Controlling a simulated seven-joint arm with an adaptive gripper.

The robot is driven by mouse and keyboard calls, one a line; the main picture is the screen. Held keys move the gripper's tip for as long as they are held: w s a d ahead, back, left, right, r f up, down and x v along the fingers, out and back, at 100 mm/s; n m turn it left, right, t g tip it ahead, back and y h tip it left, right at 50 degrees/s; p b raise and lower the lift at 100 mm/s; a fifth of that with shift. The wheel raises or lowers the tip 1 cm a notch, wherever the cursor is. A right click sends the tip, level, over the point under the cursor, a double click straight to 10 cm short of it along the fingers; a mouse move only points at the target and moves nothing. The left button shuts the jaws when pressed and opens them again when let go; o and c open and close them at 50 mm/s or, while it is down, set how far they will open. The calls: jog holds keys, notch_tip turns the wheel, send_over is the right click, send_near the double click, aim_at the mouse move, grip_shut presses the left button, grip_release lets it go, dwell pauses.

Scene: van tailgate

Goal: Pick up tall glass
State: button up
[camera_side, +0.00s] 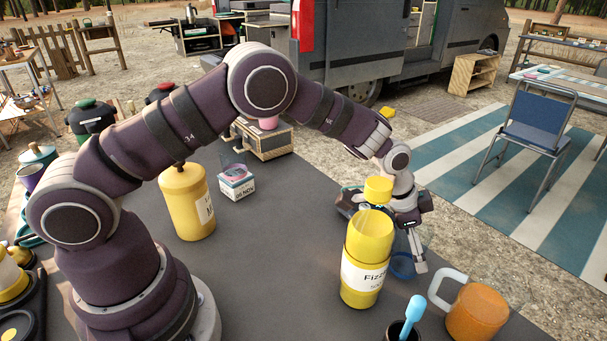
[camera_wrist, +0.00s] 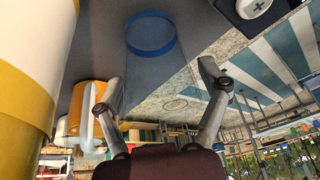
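The tall glass is clear and hard to see, with a blue ring at its base (camera_side: 402,265). It stands on the dark table just right of the yellow bottle. In the wrist view its blue ring (camera_wrist: 150,33) shows at the top and its clear wall runs down between my fingers. My gripper (camera_side: 416,262) is low beside the glass in the side view. In the wrist view my gripper (camera_wrist: 160,76) has its fingers spread, one on each side of the glass. Whether either finger touches the glass cannot be told. The yellow bottle hides part of it in the side view.
The yellow bottle (camera_side: 367,255) stands close to the glass and my gripper. An orange mug (camera_side: 477,312) and a dark cup with a blue spoon (camera_side: 412,318) are in front. A yellow canister (camera_side: 187,205) and a white box (camera_side: 237,185) stand left. The table's middle is clear.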

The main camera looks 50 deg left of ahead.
jog(key=c, duration=0.8)
